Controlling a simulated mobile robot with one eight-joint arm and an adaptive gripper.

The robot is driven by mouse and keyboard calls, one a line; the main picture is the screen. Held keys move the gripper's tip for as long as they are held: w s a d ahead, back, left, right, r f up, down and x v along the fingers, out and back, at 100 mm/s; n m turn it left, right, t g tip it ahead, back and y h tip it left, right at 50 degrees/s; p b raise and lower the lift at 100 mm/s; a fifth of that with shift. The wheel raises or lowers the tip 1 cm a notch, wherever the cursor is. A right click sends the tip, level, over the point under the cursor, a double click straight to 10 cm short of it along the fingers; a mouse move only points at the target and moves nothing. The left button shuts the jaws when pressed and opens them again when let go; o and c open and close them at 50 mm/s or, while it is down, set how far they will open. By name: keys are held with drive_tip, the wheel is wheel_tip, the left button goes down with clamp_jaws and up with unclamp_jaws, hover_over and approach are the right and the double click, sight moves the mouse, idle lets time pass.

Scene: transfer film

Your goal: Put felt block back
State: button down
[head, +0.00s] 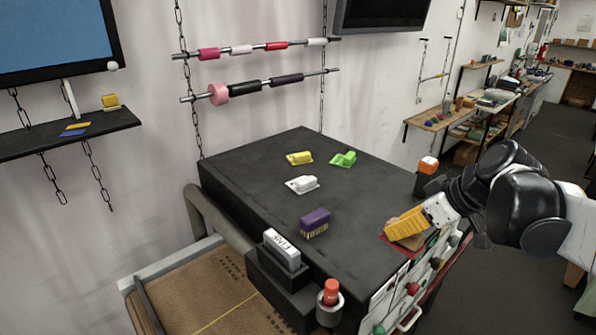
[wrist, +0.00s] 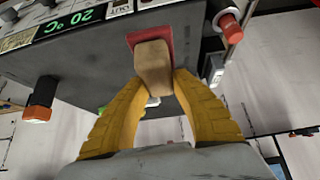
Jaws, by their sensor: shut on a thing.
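The felt block (head: 410,241) looks like a tan block and sits between the yellow fingers of my gripper (head: 405,224), at the right part of the dark table. In the wrist view the tan block (wrist: 153,68) is held between the two finger tips of my gripper (wrist: 155,85). A red flat piece (wrist: 150,36) lies just beyond the block there. In the head view this red piece (head: 388,241) shows beside and under the block at the table's edge. I cannot tell whether the block touches it. The fingers hide part of the block in the head view.
The dark table (head: 255,170) carries a purple block (head: 315,219), a yellow piece (head: 299,158), a green piece (head: 343,159) and a white piece (head: 302,184). A white box (head: 282,249) stands in a holder at the front. An orange-topped black item (head: 427,168) is behind my gripper.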

drive_tip(key=w+a+f, duration=0.4)
drive_tip(key=w+a, duration=0.1)
drive_tip(key=w+a+f, duration=0.3)
wheel_tip(320, 180, down, 4)
drive_tip(key=shift+w+r, duration=0.1)
drive_tip(key=shift+f, duration=0.2)
drive_tip(key=c, duration=1.2)
unclamp_jaws()
drive_tip(key=shift+o, duration=0.2)
drive_tip(key=shift+r, duration=0.15)
